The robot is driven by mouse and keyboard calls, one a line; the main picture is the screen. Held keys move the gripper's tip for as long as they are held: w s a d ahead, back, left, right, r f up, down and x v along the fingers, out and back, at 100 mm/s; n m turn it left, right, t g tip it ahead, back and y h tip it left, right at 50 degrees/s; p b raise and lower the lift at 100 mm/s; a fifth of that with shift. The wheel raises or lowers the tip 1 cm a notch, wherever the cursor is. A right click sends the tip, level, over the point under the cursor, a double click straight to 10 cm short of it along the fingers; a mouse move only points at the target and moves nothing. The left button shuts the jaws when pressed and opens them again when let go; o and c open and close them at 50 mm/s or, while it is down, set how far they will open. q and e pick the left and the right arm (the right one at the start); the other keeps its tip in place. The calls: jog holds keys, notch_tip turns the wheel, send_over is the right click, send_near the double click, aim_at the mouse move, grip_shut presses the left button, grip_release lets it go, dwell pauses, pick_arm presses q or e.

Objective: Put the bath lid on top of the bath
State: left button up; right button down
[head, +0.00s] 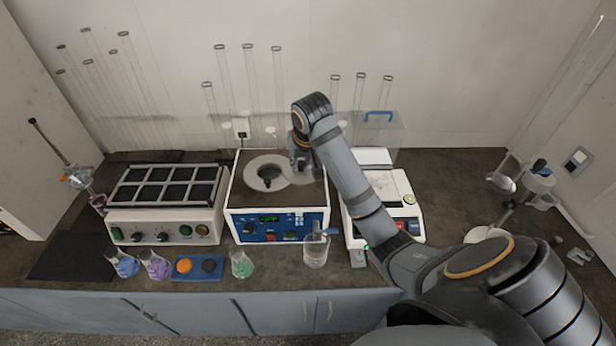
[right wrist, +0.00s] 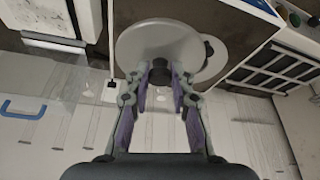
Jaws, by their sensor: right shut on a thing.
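The bath (head: 278,225) is a white box with a blue front panel, standing at the middle of the bench. Its top has a pale ring around a round opening (head: 267,174) with dark inside. My right gripper (head: 301,160) is over the right part of the bath's top. It is shut on the knob of the bath lid (head: 303,178), a grey disc that the gripper partly hides. In the right wrist view the lid (right wrist: 152,42) lies at the fingertips (right wrist: 163,78), overlapping the ring but off-centre from it. I cannot tell its height above the top. My left gripper is out of view.
A block heater (head: 165,205) stands left of the bath and a balance (head: 385,205) right of it. Flasks (head: 242,264), a blue tray (head: 196,274) and a beaker (head: 316,250) line the front. A clear box with a blue handle (head: 379,116) stands behind.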

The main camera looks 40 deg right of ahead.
jog(key=d, duration=0.1)
jog(key=w+d+p, duration=0.1)
jog(key=d+f, duration=0.1)
jog(key=d, duration=0.1)
jog(key=shift+w+d+p, duration=0.1)
jog(key=shift+w+p, duration=0.05)
jog(key=shift+p, duration=0.2)
jog(key=w+f, duration=0.1)
jog(key=w+d+f+p, duration=0.1)
jog(key=f, duration=0.1)
jog(key=w+d+f, duration=0.1)
jog(key=f, duration=0.1)
jog(key=shift+w, duration=0.2)
jog(key=f+p, duration=0.2)
jog(key=p, duration=0.1)
jog(key=shift+d+f, duration=0.3)
jog(key=shift+f, duration=0.5)
jog(key=shift+a+f, duration=0.1)
jog(key=shift+f, duration=0.15)
jog(key=c, duration=1.2)
grip_release()
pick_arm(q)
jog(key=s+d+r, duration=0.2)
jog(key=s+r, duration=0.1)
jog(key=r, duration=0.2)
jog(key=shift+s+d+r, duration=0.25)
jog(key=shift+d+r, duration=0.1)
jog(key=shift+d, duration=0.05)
pick_arm(e)
jog(key=shift+o, duration=0.2)
